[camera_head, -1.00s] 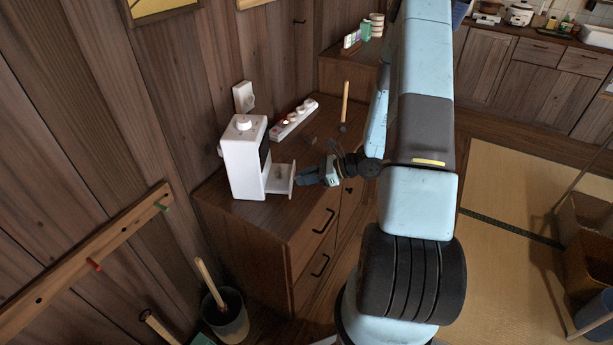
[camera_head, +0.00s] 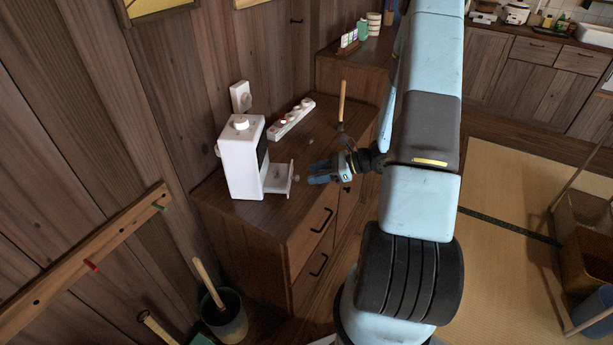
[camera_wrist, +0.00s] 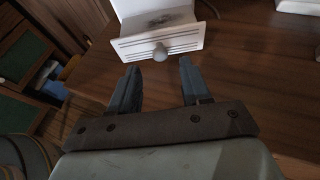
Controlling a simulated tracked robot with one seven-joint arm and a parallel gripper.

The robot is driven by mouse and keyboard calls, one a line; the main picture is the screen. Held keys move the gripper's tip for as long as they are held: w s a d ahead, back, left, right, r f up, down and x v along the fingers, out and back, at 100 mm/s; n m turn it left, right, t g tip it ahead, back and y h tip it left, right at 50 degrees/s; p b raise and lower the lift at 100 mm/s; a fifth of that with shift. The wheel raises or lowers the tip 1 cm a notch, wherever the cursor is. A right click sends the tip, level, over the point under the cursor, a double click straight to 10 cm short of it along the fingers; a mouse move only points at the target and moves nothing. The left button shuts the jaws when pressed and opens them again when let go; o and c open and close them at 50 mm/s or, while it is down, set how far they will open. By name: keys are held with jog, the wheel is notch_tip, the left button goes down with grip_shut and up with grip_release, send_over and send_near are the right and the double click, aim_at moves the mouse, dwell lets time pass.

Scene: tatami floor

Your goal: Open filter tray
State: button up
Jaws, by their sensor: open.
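The white machine (camera_head: 240,162) stands on the wooden cabinet. Its filter tray (camera_head: 279,178) is pulled out from the machine's front, toward my gripper. In the wrist view, the tray (camera_wrist: 185,43) shows a slotted front with a round grey knob (camera_wrist: 160,52), and part of its inside is visible. My gripper (camera_head: 318,173) is open and empty, to the right of the tray and apart from it. In the wrist view, its two fingers (camera_wrist: 156,84) point toward the knob with a gap between, and nothing is between them.
A wall socket (camera_head: 240,97) is behind the machine. A bucket (camera_head: 226,316) stands on the floor at the cabinet's left.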

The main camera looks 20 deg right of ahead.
jog(key=v, duration=0.9)
jog(key=s+a+r+n+g+h, duration=0.25)
jog(key=a+r+n, duration=0.3)
jog(key=r, duration=0.35)
jog(key=s+a+r+n+g+h, duration=0.2)
jog(key=s+a+r+n+g, duration=0.15)
jog(key=r+n, duration=0.4)
jog(key=s+a+r+n+t+h, duration=0.2)
jog(key=s+r+n+t+h, duration=0.1)
jog(key=r, duration=0.6)
jog(key=s+a+r+n+t+h, duration=0.1)
jog(key=s+r+n+t+h, duration=0.2)
jog(key=s+r+n, duration=0.4)
jog(key=shift+s+a+r+h, duration=0.4)
jog(key=shift+s+r+h, duration=0.6)
jog(key=shift+s, duration=0.55)
jog(key=shift+r, duration=0.1)
jog(key=shift+c, duration=0.5)
jog(key=shift+a, duration=0.1)
